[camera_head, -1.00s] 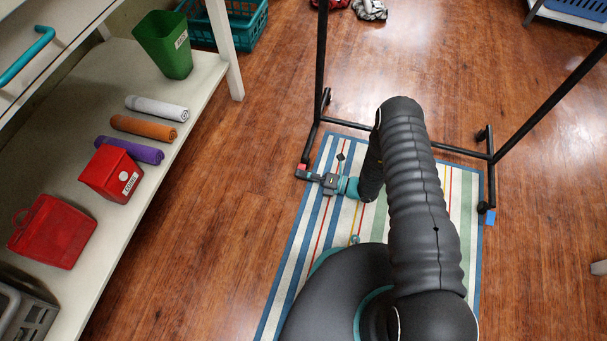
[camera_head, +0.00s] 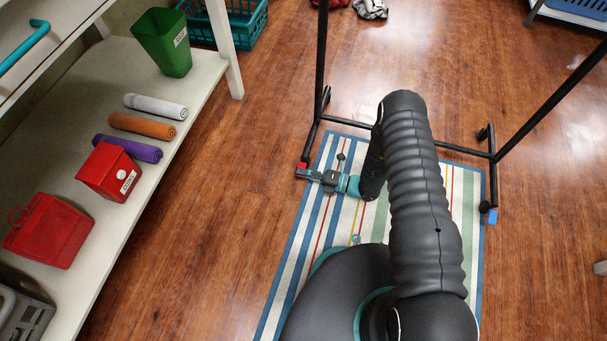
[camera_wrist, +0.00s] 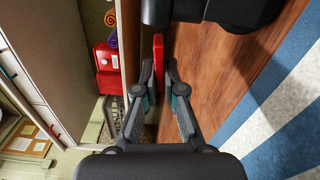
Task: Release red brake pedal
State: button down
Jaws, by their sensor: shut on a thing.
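The red brake pedal (camera_head: 302,165) is a small red tab at the near left foot of the black rolling rack (camera_head: 320,75). In the wrist view the red pedal (camera_wrist: 158,48) is a narrow upright strip, with its lower end between my fingertips. My gripper (camera_head: 304,174) reaches it low over the floor from the right. In the wrist view my gripper (camera_wrist: 158,76) is shut on the pedal, one finger on each side. Black caster parts (camera_wrist: 215,12) show just beyond it. The exact tilt of the pedal cannot be told.
A blue pedal (camera_head: 491,216) sits at the rack's right foot. A striped rug (camera_head: 300,262) lies under my arm. A white shelf (camera_head: 105,232) at left holds red bins, rolled towels and a green bin (camera_head: 165,42). Wood floor between shelf and rug is clear.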

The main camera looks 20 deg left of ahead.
jog(key=m, duration=0.1)
jog(key=r+m+b, duration=0.1)
jog(key=m, duration=0.1)
jog(key=shift+w+r+m+b, duration=0.1)
jog(key=shift+r+m+b, duration=0.15)
jog(key=shift+m, duration=0.65)
jog(key=shift+w+r+m+b, duration=0.1)
jog(key=shift+r+m, duration=0.2)
jog(key=shift+m, duration=0.6)
jog(key=c, duration=1.3)
grip_release()
jog(key=d, duration=1.2)
